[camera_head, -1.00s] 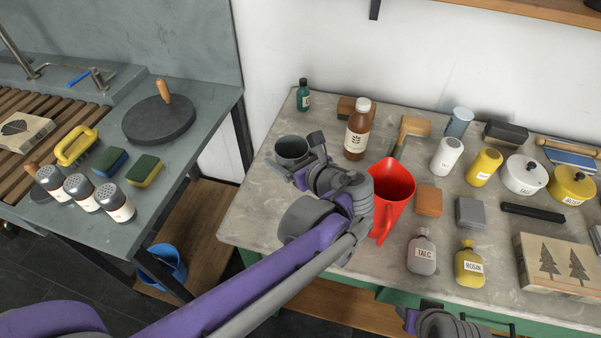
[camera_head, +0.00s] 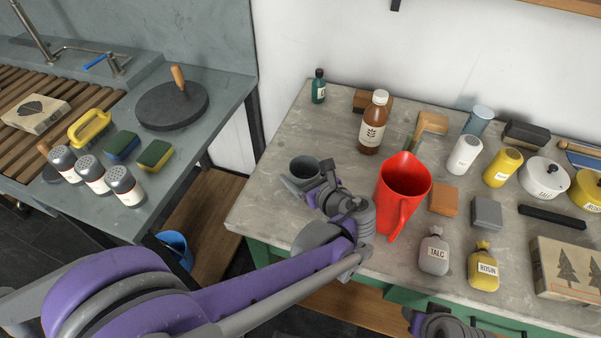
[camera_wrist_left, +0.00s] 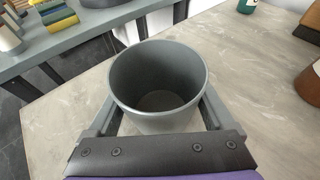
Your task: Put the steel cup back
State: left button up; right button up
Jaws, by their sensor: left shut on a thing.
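The steel cup (camera_head: 304,167) is a dark grey open cup, upright at the left end of the stone-topped table (camera_head: 262,205). My left gripper (camera_head: 303,186) is shut on the cup. In the left wrist view the cup (camera_wrist_left: 160,80) is empty and sits between the two fingers of my left gripper (camera_wrist_left: 158,112). The cup's base is hidden, so I cannot tell whether it touches the table. Part of my right arm shows at the bottom edge of the head view, but its jaws cannot be made out.
A red jug (camera_head: 405,180) stands close to the right of my left wrist. A brown bottle (camera_head: 373,125) and a green bottle (camera_head: 318,86) stand behind the cup. Shakers (camera_head: 123,184) and sponges (camera_head: 155,155) sit on the left counter. The table's left corner is bare.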

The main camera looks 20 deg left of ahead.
pick_arm(q)
jog(key=shift+f, duration=0.2)
jog(key=o, duration=1.3)
jog(key=shift+c, duration=0.2)
jog(key=shift+r, duration=0.15)
jog(key=shift+d+r, duration=0.1)
jog(key=shift+r, duration=0.1)
jog(key=p+v, duration=0.1)
jog(key=v, duration=1)
jog(key=shift+s+d+r, duration=0.1)
jog(key=shift+s+d, duration=0.2)
